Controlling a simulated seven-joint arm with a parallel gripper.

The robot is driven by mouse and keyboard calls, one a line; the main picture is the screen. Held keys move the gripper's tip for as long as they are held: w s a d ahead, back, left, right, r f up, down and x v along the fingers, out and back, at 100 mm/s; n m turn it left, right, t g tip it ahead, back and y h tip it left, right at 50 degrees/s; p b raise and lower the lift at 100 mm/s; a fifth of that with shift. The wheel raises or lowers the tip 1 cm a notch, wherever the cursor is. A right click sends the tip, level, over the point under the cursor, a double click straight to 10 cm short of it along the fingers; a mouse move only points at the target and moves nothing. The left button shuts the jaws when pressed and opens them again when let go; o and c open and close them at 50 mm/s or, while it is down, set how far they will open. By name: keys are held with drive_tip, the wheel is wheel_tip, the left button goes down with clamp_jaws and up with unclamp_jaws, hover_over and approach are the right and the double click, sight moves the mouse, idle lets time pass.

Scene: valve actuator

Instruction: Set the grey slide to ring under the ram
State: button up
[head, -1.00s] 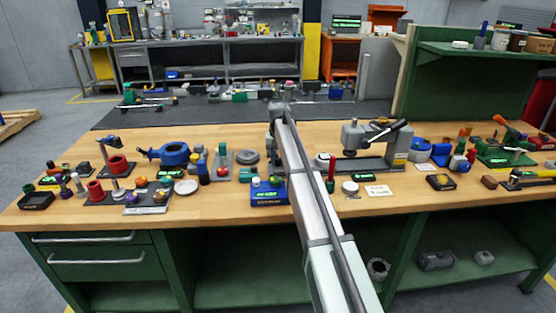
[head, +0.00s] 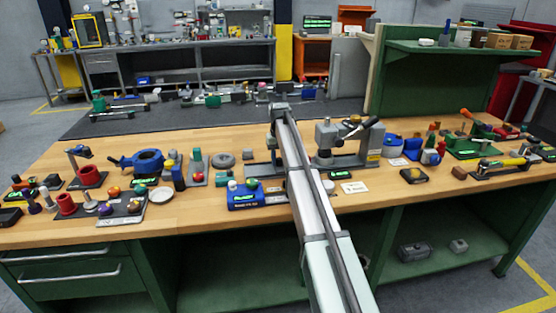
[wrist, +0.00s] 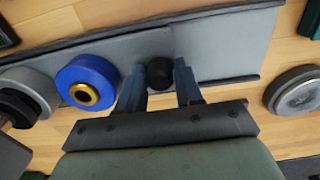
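In the wrist view the grey slide (wrist: 215,45) is a flat plate lying in a dark-edged track, with a black knob (wrist: 160,73) standing on it. My gripper (wrist: 160,82) has its two blue-grey fingers close on either side of this knob, with no clear gap. A blue ring with a brass centre (wrist: 88,83) is on the plate, left of the knob. A grey round part, possibly the ram or its seat (wrist: 28,90), is farther left. In the head view the grey press (head: 345,138) stands right of my arm, which hides the gripper's fingers and most of the slide.
In the wrist view a round grey part (wrist: 297,92) lies right of the track. In the head view a blue box (head: 258,196) stands in front of the slide area, and a dark tray of small parts (head: 121,209) lies to the left. Bare wood shows along the front edge.

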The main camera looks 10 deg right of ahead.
drive_tip(key=o, duration=0.3)
wheel_tip(320, 180, up, 14)
drive_tip(key=shift+f, duration=0.1)
idle(0.7)
